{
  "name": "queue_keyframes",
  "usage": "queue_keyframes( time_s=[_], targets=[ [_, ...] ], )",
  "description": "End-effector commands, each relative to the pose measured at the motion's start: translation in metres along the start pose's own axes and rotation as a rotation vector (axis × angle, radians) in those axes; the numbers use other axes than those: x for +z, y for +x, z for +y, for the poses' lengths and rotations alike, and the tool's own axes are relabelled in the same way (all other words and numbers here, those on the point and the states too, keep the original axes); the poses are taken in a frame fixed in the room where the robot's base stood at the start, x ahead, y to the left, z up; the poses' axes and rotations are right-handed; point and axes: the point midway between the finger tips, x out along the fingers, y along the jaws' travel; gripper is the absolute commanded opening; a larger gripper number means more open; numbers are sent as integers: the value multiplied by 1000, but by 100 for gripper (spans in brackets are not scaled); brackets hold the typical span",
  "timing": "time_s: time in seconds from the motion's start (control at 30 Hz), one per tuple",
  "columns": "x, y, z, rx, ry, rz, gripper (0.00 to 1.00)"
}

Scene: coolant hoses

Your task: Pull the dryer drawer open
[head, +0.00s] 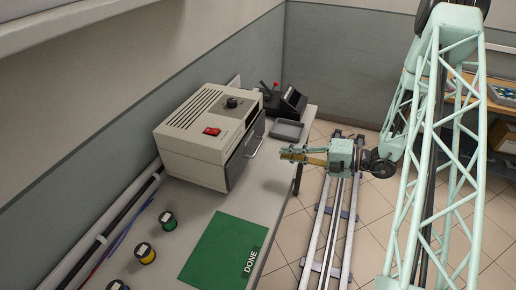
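The dryer (188,140) is a beige box with slots, a red switch and a black knob on top. It stands on the bench against the wall. Its drawer has a dark front (236,168) facing right, with a pale bar handle (257,146). The front appears flush with the box, though the angle makes this hard to judge. My gripper (282,155) is to the right of the handle, pointing left toward it, and looks apart from it. Nothing is visibly held. The finger gap is too small to read clearly.
A grey tray (287,131) and a black device (290,104) stand behind the drawer. A green mat (222,252) marked DONE lies in front. Floor right of the bench holds rails (309,250).

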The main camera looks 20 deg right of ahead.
Motion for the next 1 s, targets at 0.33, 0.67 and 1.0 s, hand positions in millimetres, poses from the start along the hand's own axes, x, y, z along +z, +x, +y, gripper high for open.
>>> queue_keyframes(
  time_s=[0.33, 0.67, 1.0],
  targets=[
    [-1, 33, 7, 0, -1, 2, 10],
    [0, 64, 13, 0, -1, 2, 10],
    [0, 95, 18, 0, -1, 1, 10]
  ],
)
